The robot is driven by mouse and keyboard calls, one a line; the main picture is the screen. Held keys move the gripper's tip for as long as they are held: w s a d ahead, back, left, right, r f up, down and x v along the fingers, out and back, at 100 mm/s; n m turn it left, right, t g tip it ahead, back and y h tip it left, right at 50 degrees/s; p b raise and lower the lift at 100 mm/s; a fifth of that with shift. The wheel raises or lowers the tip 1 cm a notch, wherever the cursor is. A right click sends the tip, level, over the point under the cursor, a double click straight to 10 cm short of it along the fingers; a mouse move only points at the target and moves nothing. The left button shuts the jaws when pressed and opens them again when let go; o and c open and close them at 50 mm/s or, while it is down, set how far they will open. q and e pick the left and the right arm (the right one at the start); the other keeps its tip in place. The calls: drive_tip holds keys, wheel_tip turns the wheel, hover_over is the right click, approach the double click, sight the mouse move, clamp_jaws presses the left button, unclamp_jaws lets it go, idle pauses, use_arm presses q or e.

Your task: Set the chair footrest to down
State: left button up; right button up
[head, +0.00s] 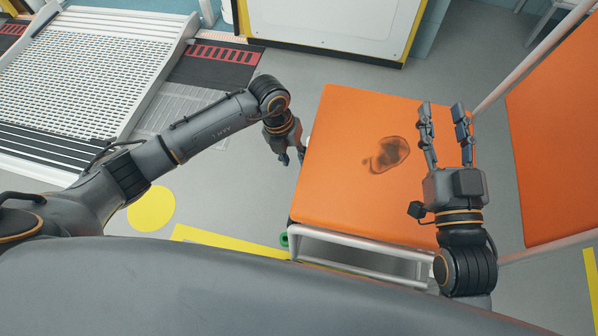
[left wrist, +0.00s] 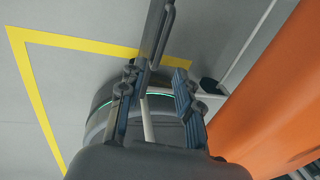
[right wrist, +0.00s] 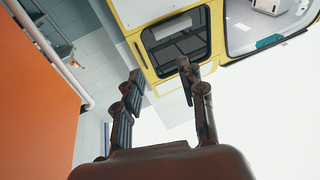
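The chair has an orange seat (head: 345,190) with a dark stain and an orange backrest (head: 560,130) at the right in the head view. Its pale tube frame (head: 370,245) shows below the seat. I cannot clearly make out the footrest. My left gripper (head: 292,158) points down beside the seat's left edge. In the left wrist view its fingers (left wrist: 155,88) are apart, with a thin pale bar (left wrist: 147,120) between or beyond them; I cannot tell which. The orange seat lies to the right there. My right gripper (head: 442,108) is open and empty above the seat.
A ramp (head: 85,70) with a perforated surface is at the upper left. A white and yellow cabinet (head: 340,25) stands at the back. Yellow markings (head: 152,208) are on the grey floor, which is clear left of the chair. The right wrist view shows a yellow-framed window (right wrist: 175,40).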

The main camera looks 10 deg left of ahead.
use_arm(q)
drive_tip(key=b+x, duration=0.2)
drive_tip(key=x, duration=0.4)
drive_tip(key=shift+f, duration=0.2)
drive_tip(key=shift+d+f, duration=0.15)
drive_tip(key=shift+f, duration=0.15)
use_arm(e)
drive_tip(key=s+r+t+y, duration=0.2)
drive_tip(key=s+r+t, duration=0.3)
drive_tip(key=r, duration=0.4)
drive_tip(key=shift+s+r+t+y, duration=0.2)
drive_tip(key=shift+t+y, duration=0.1)
drive_tip(key=shift+t, duration=0.5)
use_arm(q)
drive_tip(key=shift+c, duration=0.2)
clamp_jaws()
use_arm(e)
drive_tip(key=shift+f, duration=0.1)
